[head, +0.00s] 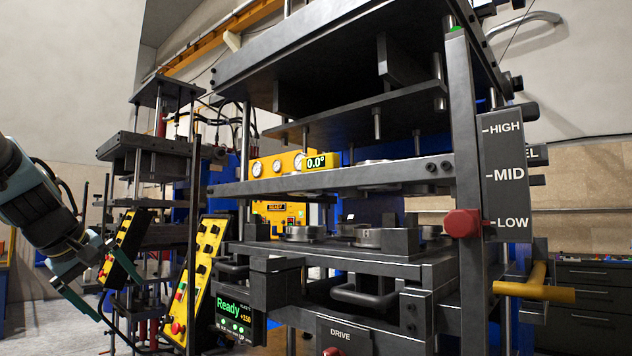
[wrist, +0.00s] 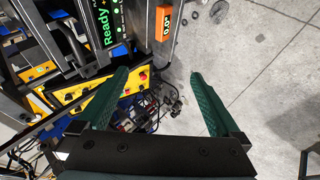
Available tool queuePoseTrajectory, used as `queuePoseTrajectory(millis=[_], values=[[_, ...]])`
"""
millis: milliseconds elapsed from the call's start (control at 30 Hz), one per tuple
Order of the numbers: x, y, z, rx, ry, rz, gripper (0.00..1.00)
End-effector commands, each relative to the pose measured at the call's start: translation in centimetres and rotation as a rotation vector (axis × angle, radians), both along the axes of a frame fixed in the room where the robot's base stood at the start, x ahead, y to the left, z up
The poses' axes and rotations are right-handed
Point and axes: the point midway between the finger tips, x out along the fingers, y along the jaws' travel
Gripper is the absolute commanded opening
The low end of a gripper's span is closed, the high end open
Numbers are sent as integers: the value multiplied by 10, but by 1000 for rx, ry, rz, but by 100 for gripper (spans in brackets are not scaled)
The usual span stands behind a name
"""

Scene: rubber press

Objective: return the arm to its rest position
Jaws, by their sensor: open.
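My arm reaches in from the left edge of the head view. My gripper (head: 112,283) is at its end, left of the press (head: 350,180) and apart from it. In the wrist view my gripper (wrist: 160,95) shows two green fingers spread wide, with nothing between them but a view of the floor and the yellow control panel beyond. The press stands in the middle and right of the head view, with its plates apart and round metal mould parts (head: 368,237) on its lower plate.
A yellow button panel (head: 204,272) and a screen reading Ready (head: 234,317) stand between my gripper and the press. A second press (head: 160,150) is behind. A yellow handle (head: 535,292) sticks out at the right. Bare concrete floor (wrist: 265,70) lies right in the wrist view.

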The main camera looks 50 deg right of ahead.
Motion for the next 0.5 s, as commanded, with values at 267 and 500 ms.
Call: queuePoseTrajectory(millis=[267, 500], values=[[-33, -146, 170, -549, 68, -155, 100], [-93, -183, 271, -814, 152, -292, 100]])
